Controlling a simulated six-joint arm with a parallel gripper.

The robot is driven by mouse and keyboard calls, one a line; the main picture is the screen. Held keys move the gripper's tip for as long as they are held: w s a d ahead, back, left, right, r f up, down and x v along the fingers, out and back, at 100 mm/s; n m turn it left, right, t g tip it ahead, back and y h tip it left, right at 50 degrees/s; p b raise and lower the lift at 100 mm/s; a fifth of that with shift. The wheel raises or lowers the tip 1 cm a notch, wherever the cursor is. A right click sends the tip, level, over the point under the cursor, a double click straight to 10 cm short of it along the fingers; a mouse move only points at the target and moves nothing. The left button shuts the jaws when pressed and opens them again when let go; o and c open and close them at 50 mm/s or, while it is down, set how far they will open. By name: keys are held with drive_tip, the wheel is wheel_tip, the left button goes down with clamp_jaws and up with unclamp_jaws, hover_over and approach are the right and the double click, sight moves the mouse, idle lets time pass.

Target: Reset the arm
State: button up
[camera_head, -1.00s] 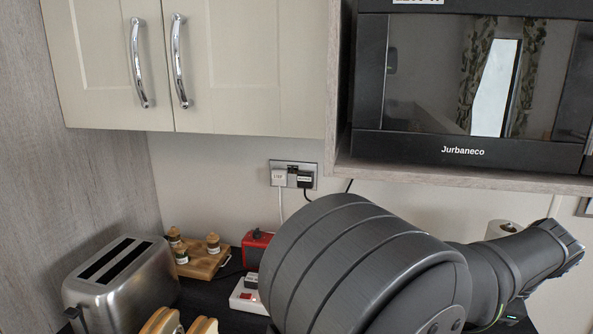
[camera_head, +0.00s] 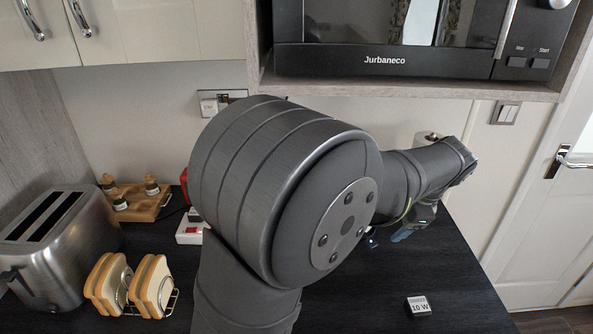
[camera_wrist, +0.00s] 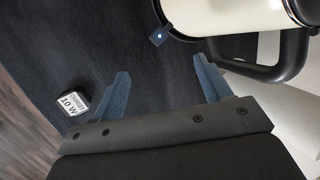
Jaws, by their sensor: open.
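My gripper (camera_wrist: 163,88) shows in the wrist view with its two blue fingers spread apart and nothing between them. It is above the dark worktop (camera_wrist: 125,38). In the head view my gripper (camera_head: 412,226) is partly hidden behind my own arm, with a bit of blue finger showing low over the worktop. My arm's large grey joint fills the middle of that view and hides part of the counter behind it.
A cream vessel (camera_wrist: 232,12) with a black handle stands close beyond the fingers. A small 10 W charger block (camera_head: 418,306) lies on the worktop. A toaster (camera_head: 62,245), toast rack (camera_head: 173,303) and wooden spice stand (camera_head: 143,207) stand left. A microwave (camera_head: 400,62) is above.

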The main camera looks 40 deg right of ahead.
drive_tip(key=o, duration=0.3)
drive_tip(key=shift+a+f, duration=0.1)
drive_tip(key=shift+a, duration=0.05)
drive_tip(key=shift+o, duration=1.3)
drive_tip(key=shift+a+f+n+g+h, duration=0.15)
drive_tip(key=shift+a+n+g+h, duration=0.15)
drive_tip(key=shift+g+h, duration=0.15)
drive_tip(key=w+a+r+n+h, duration=0.4)
drive_tip(key=w+a+n+h, duration=0.4)
drive_tip(key=a+n+h, duration=0.3)
drive_tip(key=w+d+f+n, duration=0.1)
drive_tip(key=w+d+f, duration=0.2)
drive_tip(key=d, duration=0.5)
drive_tip(key=shift+f+t+y, duration=0.45)
drive_tip(key=shift+f, duration=0.35)
drive_tip(key=v, duration=1)
